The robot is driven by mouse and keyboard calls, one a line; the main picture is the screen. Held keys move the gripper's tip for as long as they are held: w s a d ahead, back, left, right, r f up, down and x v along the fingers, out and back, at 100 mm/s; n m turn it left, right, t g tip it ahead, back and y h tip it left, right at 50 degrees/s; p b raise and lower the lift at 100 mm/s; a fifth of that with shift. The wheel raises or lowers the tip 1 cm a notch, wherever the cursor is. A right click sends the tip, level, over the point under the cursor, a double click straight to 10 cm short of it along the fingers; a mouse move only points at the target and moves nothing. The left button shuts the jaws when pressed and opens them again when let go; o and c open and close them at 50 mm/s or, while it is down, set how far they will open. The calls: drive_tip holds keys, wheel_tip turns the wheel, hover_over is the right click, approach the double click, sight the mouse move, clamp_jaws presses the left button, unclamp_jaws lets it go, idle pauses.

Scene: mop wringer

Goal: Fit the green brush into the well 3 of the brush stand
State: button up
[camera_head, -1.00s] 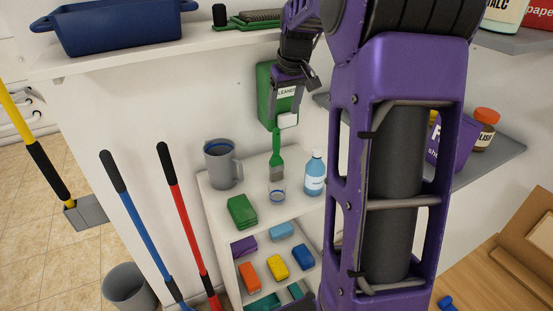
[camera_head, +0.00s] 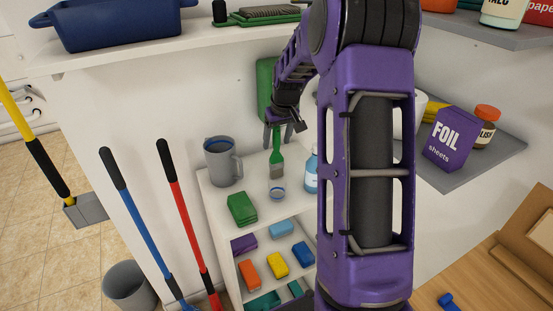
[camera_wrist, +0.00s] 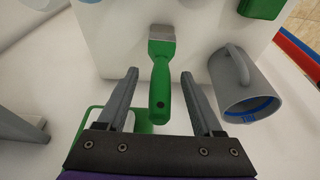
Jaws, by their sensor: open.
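In the head view my gripper (camera_head: 278,137) is at the handle's upper end. No numbered wells or clear brush stand can be made out.
A grey jug (camera_head: 221,163) stands left of the brush, close to a finger in the wrist view (camera_wrist: 233,78). A blue bottle (camera_head: 311,174) stands right, partly behind my arm. Green cloths (camera_head: 241,209) lie in front. A green dispenser (camera_head: 264,90) hangs behind.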

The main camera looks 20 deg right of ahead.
sight(275, 146)
drive_tip(key=x, duration=0.3)
drive_tip(key=shift+w+f, duration=0.15)
drive_tip(key=shift+f, duration=0.05)
clamp_jaws()
